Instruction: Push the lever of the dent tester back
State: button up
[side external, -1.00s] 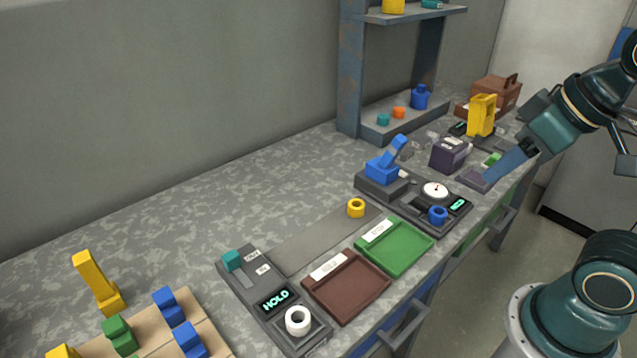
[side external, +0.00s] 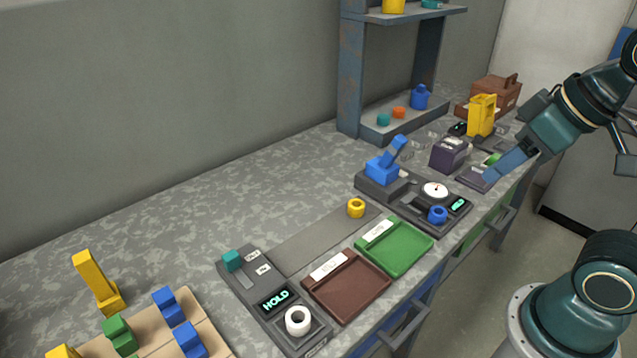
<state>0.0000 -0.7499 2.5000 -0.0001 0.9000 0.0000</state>
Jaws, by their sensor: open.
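The device I take for the dent tester (side external: 372,189) is a dark base with a white dial gauge (side external: 435,190), a small lit display (side external: 458,204) and a blue ring-shaped piece (side external: 438,214). Its blue lever (side external: 397,147) rises from a blue block at the back left of the base and leans up to the right. My gripper (side external: 494,175) reaches in from the right with its blue fingers pointing down-left, to the right of the tester and apart from the lever. The gap between its fingers is hard to see from here, and no held object shows.
A green tray (side external: 400,262) and a brown tray (side external: 362,305) lie in front, with a HOLD panel (side external: 312,340) at left. The back-left counter is clear.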

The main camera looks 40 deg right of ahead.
jog(key=shift+w, duration=0.1)
jog(key=w+d, duration=0.3)
jog(key=w, duration=0.4)
jog(key=w+d, duration=0.3)
jog(key=w, duration=0.4)
jog(key=w+d+f+g, duration=0.1)
jog(key=w+d+f, duration=0.5)
jog(key=w+d, duration=0.5)
jog(key=shift+w+f, duration=0.2)
jog(key=shift+f, duration=0.2)
jog(key=shift+f, duration=0.1)
send_over(390, 166)
jog(key=shift+a+f, duration=0.1)
jog(key=shift+f, duration=6.15)
